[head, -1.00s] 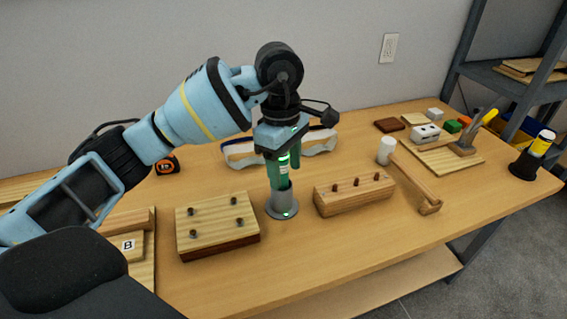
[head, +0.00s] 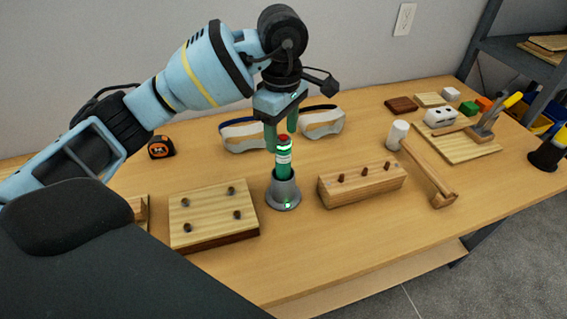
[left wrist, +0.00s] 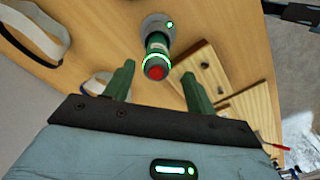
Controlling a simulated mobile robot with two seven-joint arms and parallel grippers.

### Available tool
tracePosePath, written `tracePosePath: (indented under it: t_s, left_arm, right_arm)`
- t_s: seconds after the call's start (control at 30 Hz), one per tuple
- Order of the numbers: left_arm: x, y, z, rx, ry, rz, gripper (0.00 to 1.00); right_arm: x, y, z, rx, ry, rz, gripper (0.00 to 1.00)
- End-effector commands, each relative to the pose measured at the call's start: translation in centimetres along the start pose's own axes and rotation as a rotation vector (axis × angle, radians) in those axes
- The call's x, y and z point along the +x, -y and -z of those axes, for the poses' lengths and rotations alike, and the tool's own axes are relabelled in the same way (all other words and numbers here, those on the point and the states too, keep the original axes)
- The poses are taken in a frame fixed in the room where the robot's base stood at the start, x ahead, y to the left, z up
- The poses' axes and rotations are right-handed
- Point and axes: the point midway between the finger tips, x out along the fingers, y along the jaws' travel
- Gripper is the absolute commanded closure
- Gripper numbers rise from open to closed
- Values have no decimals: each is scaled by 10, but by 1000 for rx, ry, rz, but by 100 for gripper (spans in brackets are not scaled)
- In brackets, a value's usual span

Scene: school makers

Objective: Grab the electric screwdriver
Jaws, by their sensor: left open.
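The electric screwdriver (head: 284,169) is a green cylinder with white bands and a red top. It stands upright in a grey round holder (head: 283,194) on the workbench. My left gripper (head: 281,138) is open, with green fingers pointing down around and just above its top. In the left wrist view the screwdriver's red end (left wrist: 156,73) shows between the two spread fingers, a little beyond their tips. The fingers do not appear to grip it. My right gripper is not in view.
A pegged board (head: 213,214) stands left of the holder and a wooden block with pegs (head: 362,185) right. Safety goggles (head: 322,122) lie behind. A mallet (head: 428,170) and a tape measure (head: 161,147) are farther out. Bare bench lies in front.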

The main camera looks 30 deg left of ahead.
Motion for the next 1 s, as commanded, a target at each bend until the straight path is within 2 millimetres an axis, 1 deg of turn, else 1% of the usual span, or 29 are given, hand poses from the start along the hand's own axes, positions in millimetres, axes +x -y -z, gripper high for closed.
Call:
tracePosePath:
  t_s: [0.07,0.17,0.4,0.5,0.6,0.8,1.0]
  left_arm:
    - [0,0,0,0,0,-3,44]
    - [5,-1,0,-1,0,-2,44]
    - [38,-4,2,0,0,-1,44]
    - [47,-4,2,1,0,-1,44]
    - [51,-5,2,1,0,-3,44]
    - [51,-5,2,1,0,-3,44]
    - [51,-5,2,1,0,-3,71]
  right_arm:
    - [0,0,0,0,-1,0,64]
    - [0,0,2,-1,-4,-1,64]
    - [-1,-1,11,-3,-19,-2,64]
    - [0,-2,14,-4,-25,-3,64]
    - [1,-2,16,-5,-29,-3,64]
    - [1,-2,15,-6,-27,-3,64]
    - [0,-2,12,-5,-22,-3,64]
